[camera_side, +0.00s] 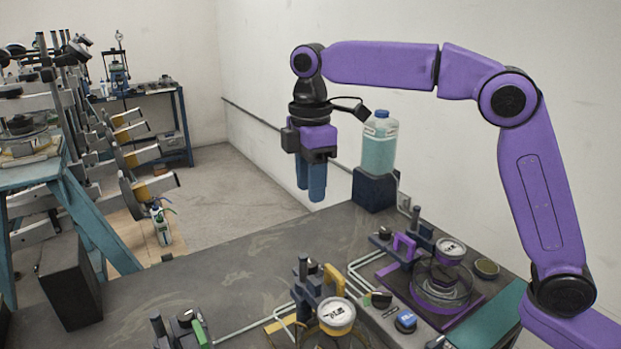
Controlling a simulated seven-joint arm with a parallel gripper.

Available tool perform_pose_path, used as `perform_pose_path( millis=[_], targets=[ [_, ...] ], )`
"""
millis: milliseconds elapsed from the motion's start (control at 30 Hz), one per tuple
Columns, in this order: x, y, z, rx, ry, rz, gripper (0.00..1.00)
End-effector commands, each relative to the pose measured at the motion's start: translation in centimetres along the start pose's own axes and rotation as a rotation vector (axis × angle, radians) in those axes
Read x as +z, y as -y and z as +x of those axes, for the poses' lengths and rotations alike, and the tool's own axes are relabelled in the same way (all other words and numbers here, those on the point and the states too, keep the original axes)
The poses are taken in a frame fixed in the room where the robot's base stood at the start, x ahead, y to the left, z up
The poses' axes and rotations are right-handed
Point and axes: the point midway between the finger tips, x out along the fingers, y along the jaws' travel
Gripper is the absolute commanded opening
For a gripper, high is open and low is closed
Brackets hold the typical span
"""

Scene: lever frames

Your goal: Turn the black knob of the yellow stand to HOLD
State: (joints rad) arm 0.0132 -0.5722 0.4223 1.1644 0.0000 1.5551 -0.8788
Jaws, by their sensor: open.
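The yellow stand (280,332) is at the bottom centre of the side view, partly cut off by the lower edge. It has a yellow handle (334,279), a dark blue upright and a round white dial with a yellow rim (336,311). A small dark knob (313,266) shows at the top of its block; I cannot tell for certain that it is the task's black knob. Its setting and any HOLD mark are too small to read. My gripper (309,192) points down with its two blue fingers apart, empty, well above the bench and the stand.
A purple stand (403,250) with a dial stands to the right, and a green one (187,322) at the lower left. A bottle of teal liquid (379,145) stands on a dark block behind my gripper. Pale pipes run between the stands. The bench's left part is mostly clear.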

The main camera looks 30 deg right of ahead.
Motion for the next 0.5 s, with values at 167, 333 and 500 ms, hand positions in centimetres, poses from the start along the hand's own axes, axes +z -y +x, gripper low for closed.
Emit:
perform_pose_path(
  millis=[167,333,500],
  targets=[
    [0.03,-0.02,-0.30,0.000,0.000,0.000,0.41],
    [0.02,-0.01,-0.27,0.000,0.000,0.000,0.41],
    [0.00,0.01,-0.28,0.000,0.000,0.072,0.41]
  ],
)
